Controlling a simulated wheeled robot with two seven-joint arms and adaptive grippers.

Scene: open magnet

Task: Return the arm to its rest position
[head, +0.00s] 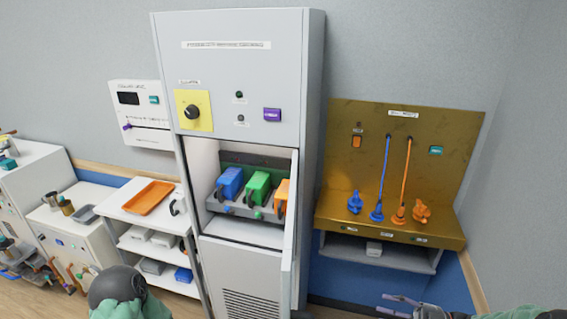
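My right gripper (384,303) is at the bottom edge, right of the cabinet. Its two fingers point left and are spread apart, with nothing seen between them. It is in front of the floor and below the brass-coloured panel, apart from everything. A dark rounded part and green link of my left arm show at the bottom left. My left gripper's fingers are not visible. Inside are a blue block (230,182), a green block (257,187) and an orange block (281,197) with black handles.
The brass-coloured panel (455,130) with blue and orange cords and its shelf stand on the right. A white shelf unit with an orange tray (149,198) is left of the cabinet. The open door juts forward. Some floor is free between the cabinet and my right gripper.

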